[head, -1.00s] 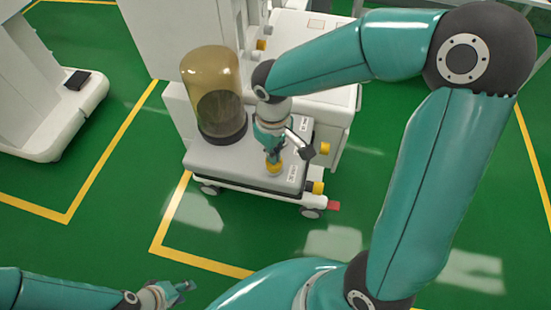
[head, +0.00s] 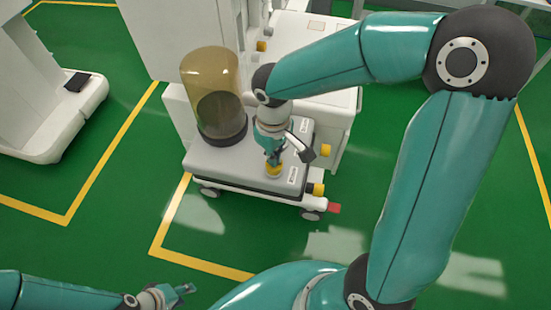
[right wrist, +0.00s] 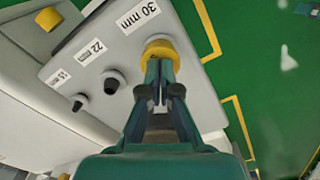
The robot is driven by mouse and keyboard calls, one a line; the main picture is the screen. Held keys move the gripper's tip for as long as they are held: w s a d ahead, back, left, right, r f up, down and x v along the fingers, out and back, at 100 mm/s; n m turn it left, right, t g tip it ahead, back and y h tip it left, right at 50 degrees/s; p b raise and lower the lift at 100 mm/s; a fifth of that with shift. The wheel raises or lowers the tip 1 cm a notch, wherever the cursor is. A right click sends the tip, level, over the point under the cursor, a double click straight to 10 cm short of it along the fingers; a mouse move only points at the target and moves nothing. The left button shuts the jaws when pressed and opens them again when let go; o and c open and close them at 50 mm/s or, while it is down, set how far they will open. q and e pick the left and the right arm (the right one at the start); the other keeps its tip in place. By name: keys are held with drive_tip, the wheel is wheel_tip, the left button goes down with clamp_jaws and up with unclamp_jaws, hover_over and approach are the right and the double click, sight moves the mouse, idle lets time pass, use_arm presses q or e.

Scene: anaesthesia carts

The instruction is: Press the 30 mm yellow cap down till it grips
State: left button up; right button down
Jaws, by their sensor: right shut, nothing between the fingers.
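The 30 mm yellow cap (head: 274,170) is on the front part of the grey cart top (head: 235,172). In the right wrist view, the cap (right wrist: 160,46) is beside the "30 mm" label (right wrist: 139,16). My right gripper (head: 273,158) is shut and empty, pointing down, with its fingertips (right wrist: 163,72) at the cap's upper face. They look in contact with it, and they hide part of the cap. How far it sits on its port is hidden. My left gripper (head: 182,291) is low at the left, away from the cart, with its fingers apart.
Dark ports labelled 22 mm (right wrist: 113,81) and 15 mm (right wrist: 78,102) stand in a row with the cap. An amber dome (head: 212,88) stands at the cart's back left. Another yellow knob (right wrist: 48,19) is on the side.

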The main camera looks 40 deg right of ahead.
drive_tip(key=shift+r+p, duration=2.5)
drive_tip(key=shift+r, duration=0.95)
wheel_tip(320, 180, up, 12)
